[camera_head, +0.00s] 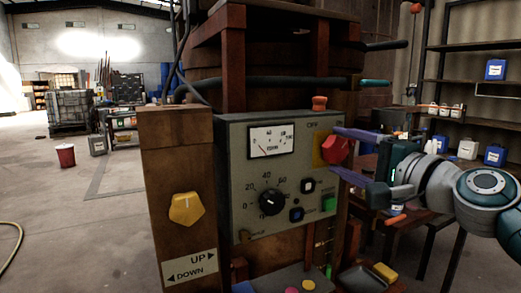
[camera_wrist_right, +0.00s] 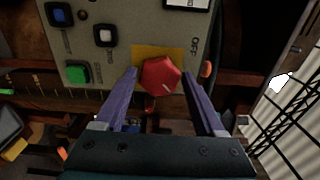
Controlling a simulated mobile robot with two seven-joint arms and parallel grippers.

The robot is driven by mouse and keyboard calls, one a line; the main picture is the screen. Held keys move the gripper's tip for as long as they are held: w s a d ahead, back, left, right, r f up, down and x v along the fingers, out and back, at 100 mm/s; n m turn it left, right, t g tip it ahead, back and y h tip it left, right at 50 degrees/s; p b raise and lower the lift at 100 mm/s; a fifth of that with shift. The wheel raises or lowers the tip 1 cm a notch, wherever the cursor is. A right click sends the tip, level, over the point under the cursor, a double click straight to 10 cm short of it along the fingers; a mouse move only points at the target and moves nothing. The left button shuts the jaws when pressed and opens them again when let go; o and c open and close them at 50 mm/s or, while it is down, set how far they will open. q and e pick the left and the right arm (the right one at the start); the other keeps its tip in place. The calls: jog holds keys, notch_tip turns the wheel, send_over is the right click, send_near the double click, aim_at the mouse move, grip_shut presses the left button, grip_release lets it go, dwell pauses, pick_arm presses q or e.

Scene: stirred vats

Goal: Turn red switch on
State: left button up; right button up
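The red switch (camera_head: 335,150) is a faceted red knob on a yellow plate at the right edge of the grey control panel (camera_head: 240,200). An "OFF" label is printed beside the plate. The knob also shows in the right wrist view (camera_wrist_right: 161,76), with a white mark on its face. My right gripper (camera_head: 345,152) comes in from the right with its purple fingers spread. In the right wrist view its fingertips (camera_wrist_right: 159,72) lie on either side of the knob, with small visible gaps. My left gripper is not in view.
The panel also has a dial gauge (camera_head: 272,140), a black numbered knob (camera_head: 272,202) and a green button (camera_head: 329,204). A wooden post (camera_head: 175,140) with a yellow knob (camera_head: 187,209) stands left. A small table with clutter is behind my right arm. The floor at left is open.

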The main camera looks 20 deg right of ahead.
jog(key=shift+o, duration=1.4)
jog(key=s, duration=1)
jog(key=shift+d+b, duration=0.35)
jog(key=shift+d, duration=0.05)
